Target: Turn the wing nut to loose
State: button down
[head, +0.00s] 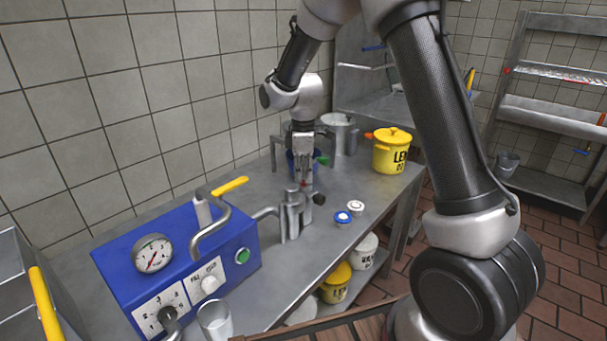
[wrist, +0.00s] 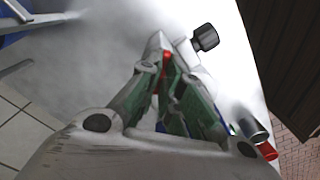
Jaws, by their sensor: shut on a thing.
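A small red spot shows between the tips. A black knob (head: 319,199) sticks out just right of the fingertips; it also shows in the wrist view (wrist: 206,37).
Two small round caps (head: 343,217) lie to the right. A yellow lidded pot (head: 392,156) and a steel pot (head: 338,128) stand behind. The tiled wall is close on the left.

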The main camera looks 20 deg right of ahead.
aim_at(303, 178)
jog(key=n, duration=0.6)
dwell(0.6)
jog(key=c, duration=1.6)
grip_release()
notch_tip(303, 178, up, 12)
